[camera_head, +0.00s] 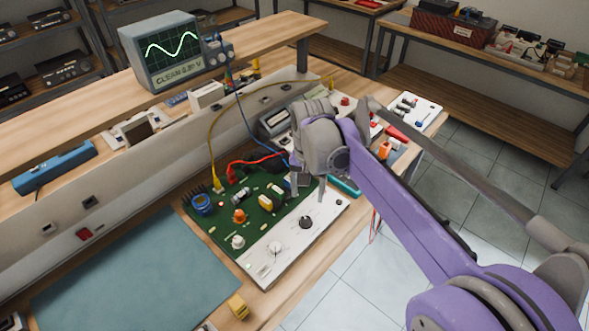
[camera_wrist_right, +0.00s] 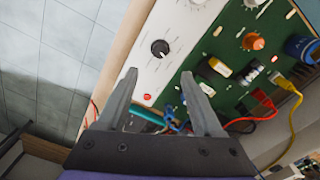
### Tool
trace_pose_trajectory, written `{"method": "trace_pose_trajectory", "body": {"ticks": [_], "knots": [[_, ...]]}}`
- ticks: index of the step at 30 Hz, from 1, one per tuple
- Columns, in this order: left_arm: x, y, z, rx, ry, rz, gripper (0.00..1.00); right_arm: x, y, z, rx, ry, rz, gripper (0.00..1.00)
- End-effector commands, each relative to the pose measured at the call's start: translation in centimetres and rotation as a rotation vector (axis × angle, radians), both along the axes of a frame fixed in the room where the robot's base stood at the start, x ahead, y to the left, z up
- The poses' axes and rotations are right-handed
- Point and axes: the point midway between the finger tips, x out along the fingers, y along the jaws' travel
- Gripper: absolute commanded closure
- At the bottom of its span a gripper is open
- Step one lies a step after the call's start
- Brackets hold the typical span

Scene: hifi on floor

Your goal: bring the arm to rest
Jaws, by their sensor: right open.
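My right arm (camera_head: 405,205), purple and grey, reaches in from the lower right of the head view. Its gripper (camera_head: 308,188) points down over the right part of a green circuit board with a white control panel (camera_head: 318,215). In the right wrist view the gripper (camera_wrist_right: 160,82) has its two grey fingers spread apart with nothing between them. The white panel with a black knob (camera_wrist_right: 160,48) and red button lies beyond the fingertips. The gap between fingertips and panel is hard to judge. My left gripper is not in view.
A blue-grey mat (camera_head: 140,275) covers the left of the wooden bench. An oscilloscope (camera_head: 165,50) stands on the raised shelf. Red, yellow and blue cables (camera_head: 212,150) run near the board. A yellow block (camera_head: 238,306) sits at the front edge. Tiled floor (camera_head: 345,290) is clear at right.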

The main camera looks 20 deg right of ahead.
Motion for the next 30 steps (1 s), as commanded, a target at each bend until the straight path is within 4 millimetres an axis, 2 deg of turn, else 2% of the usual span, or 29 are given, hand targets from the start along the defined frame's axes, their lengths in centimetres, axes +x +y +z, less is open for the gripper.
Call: {"method": "trace_pose_trajectory", "body": {"ticks": [5,8,11,14,21,25,30], "knots": [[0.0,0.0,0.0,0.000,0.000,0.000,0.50,-0.1,0.0,0.0,0.000,-0.001,0.002,0.32],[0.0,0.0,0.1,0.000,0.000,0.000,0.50,-0.8,0.4,0.0,-0.002,-0.018,0.028,0.32],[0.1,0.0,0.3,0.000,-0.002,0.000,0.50,-2.5,1.3,0.0,-0.011,-0.064,0.100,0.32],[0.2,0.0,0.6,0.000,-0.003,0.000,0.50,-5.2,2.6,-0.5,-0.029,-0.137,0.215,0.32],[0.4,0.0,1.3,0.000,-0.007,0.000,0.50,-12.1,5.3,-3.5,-0.100,-0.326,0.513,0.32],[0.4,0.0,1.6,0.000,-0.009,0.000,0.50,-14.7,6.1,-5.3,-0.138,-0.398,0.627,0.32],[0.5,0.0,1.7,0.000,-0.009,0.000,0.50,-16.1,6.5,-6.6,-0.167,-0.444,0.699,0.32]]}}
